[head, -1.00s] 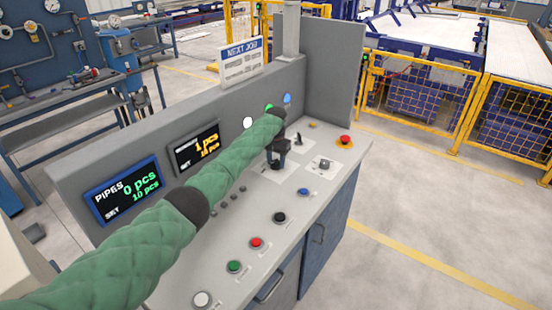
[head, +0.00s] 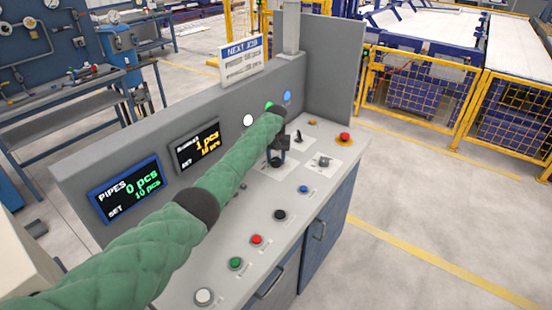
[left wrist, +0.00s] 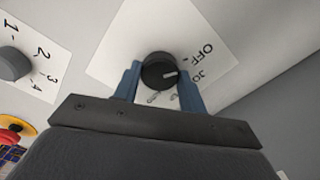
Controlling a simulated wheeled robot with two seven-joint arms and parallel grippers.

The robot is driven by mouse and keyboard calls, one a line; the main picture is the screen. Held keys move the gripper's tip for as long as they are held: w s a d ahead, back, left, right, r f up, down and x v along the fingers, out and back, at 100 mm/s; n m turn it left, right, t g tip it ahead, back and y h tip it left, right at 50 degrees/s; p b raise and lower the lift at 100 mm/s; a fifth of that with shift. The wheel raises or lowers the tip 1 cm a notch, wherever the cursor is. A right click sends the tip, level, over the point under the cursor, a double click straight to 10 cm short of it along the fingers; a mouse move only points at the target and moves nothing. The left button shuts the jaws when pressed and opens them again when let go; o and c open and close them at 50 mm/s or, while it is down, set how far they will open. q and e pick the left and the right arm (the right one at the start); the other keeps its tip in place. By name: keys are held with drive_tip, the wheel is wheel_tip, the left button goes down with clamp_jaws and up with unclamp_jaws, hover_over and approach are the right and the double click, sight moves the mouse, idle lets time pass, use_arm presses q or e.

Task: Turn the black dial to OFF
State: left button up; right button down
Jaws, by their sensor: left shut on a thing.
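The black dial (left wrist: 158,74) sits on a white label plate in the left wrist view. Its white pointer mark points to the right, near the OFF and "JO" lettering; I cannot tell which of the two it lines up with exactly. My left gripper (left wrist: 158,82) has its blue fingers on either side of the dial and is shut on it. My right gripper is not in view.
The grey console (head: 320,180) carries a second numbered knob (left wrist: 12,64), a red emergency button (head: 345,137) on yellow, and several coloured push buttons along its front. Two screens (head: 125,189) and an upright panel stand behind. A yellow fence (head: 415,95) lies beyond.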

sight(276, 160)
use_arm(q)
drive_tip(key=shift+w+r, duration=0.15)
drive_tip(key=shift+r, duration=0.05)
drive_tip(key=o, duration=1)
drive_tip(key=shift+a, duration=0.1)
drive_tip(key=shift+c, duration=0.2)
drive_tip(key=shift+f, duration=0.1)
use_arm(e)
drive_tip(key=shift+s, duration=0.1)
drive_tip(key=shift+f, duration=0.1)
use_arm(q)
drive_tip(key=shift+r, duration=0.25)
wheel_tip(276, 160, up, 6)
drive_tip(key=b, duration=0.2)
drive_tip(key=shift+f+b, duration=0.1)
drive_tip(key=shift+b, duration=0.25)
drive_tip(key=shift+r, duration=0.75)
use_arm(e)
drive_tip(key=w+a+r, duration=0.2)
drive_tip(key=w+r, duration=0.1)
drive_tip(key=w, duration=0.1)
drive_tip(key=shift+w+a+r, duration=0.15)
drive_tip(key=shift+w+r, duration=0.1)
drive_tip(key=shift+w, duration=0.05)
